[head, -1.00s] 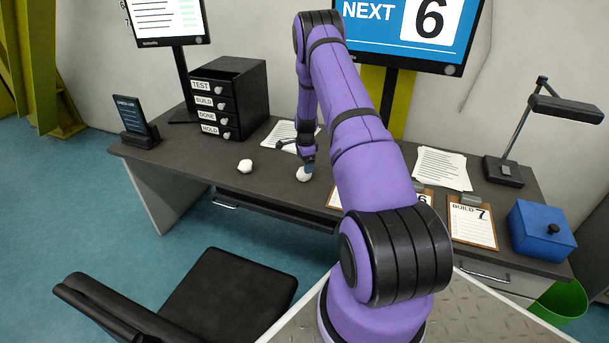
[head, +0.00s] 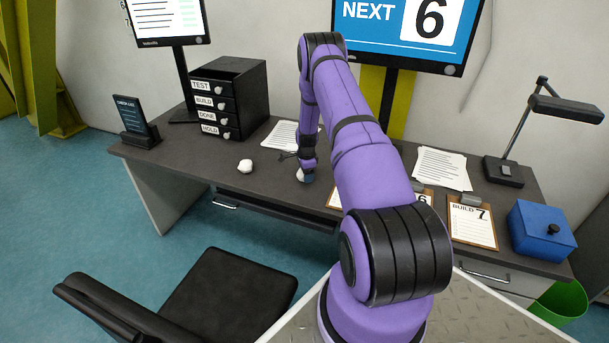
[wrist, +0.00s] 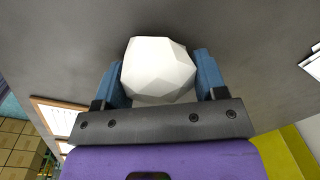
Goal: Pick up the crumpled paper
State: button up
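A white, faceted crumpled paper ball (wrist: 158,70) sits between the two blue fingers of my gripper (wrist: 160,62) in the wrist view. The fingers stand apart, one on each side of it, close to its sides; whether they touch it is not clear.
The dark desk (head: 180,157) carries a black drawer unit (head: 230,95), paper sheets (head: 284,134), clipboards (head: 471,222), a lamp (head: 503,171) and a blue box (head: 541,231). A monitor (head: 410,35) stands behind my arm. A chair (head: 225,290) is in front. The desk around the left ball is bare.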

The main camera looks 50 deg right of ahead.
jog(key=c, duration=0.3)
jog(key=shift+r, duration=0.15)
